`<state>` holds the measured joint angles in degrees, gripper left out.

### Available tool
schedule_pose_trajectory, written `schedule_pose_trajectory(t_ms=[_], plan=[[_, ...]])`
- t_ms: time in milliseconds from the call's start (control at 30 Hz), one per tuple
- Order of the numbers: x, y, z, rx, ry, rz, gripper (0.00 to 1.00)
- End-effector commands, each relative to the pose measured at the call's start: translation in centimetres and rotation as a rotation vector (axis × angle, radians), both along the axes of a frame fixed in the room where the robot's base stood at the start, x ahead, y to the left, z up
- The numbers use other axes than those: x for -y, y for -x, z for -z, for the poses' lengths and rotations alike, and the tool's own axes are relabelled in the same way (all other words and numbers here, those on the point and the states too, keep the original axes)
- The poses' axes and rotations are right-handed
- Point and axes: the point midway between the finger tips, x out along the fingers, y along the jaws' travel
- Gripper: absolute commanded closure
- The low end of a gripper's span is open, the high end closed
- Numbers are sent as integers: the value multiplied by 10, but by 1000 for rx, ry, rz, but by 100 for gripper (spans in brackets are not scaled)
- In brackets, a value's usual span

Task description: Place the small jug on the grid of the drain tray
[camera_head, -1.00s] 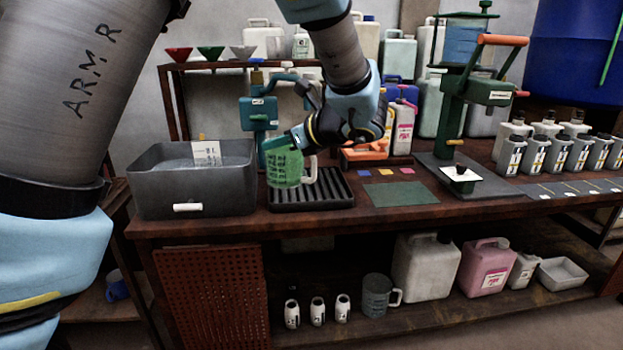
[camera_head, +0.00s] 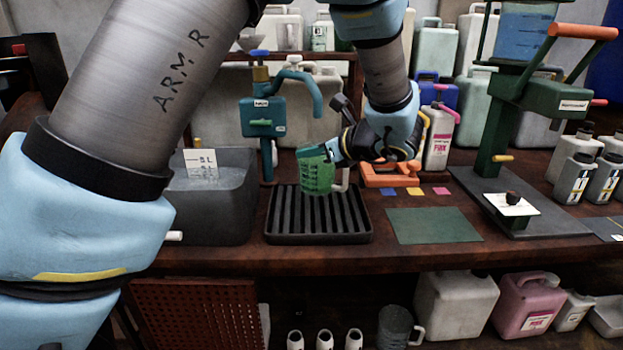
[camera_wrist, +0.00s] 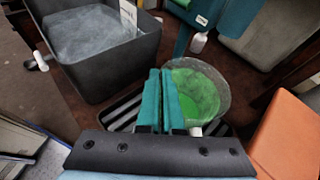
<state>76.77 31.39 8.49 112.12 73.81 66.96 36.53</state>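The small jug (camera_head: 316,178), clear-walled with green liquid and a pale handle, is upright over the back part of the drain tray (camera_head: 318,238). I cannot tell whether its base touches the black grid or hangs just above it. My gripper (camera_head: 313,153) has teal fingers at the jug's upper edge. In the wrist view the fingers (camera_wrist: 163,98) are close together against the jug's near-left wall, and the jug (camera_wrist: 205,92) shows its round mouth and the green inside. The exact grip is partly hidden by the fingers.
A grey basin (camera_head: 215,205) stands left of the tray, and a teal tap stand (camera_head: 262,118) is behind it. An orange-handled item (camera_head: 388,177) and a green mat (camera_head: 432,226) lie to the right. The tray's front grid is bare.

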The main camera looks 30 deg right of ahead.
Motion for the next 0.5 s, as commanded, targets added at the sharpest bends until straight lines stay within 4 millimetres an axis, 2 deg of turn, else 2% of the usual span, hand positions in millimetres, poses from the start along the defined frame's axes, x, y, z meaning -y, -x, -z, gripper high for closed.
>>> schedule_pose_trajectory(t_ms=[267, 400, 500], plan=[[0, 0, 25, 0, -2, 1, 100], [0, 0, 45, 0, -3, 0, 100], [0, 0, 51, 1, 1, 0, 100]])
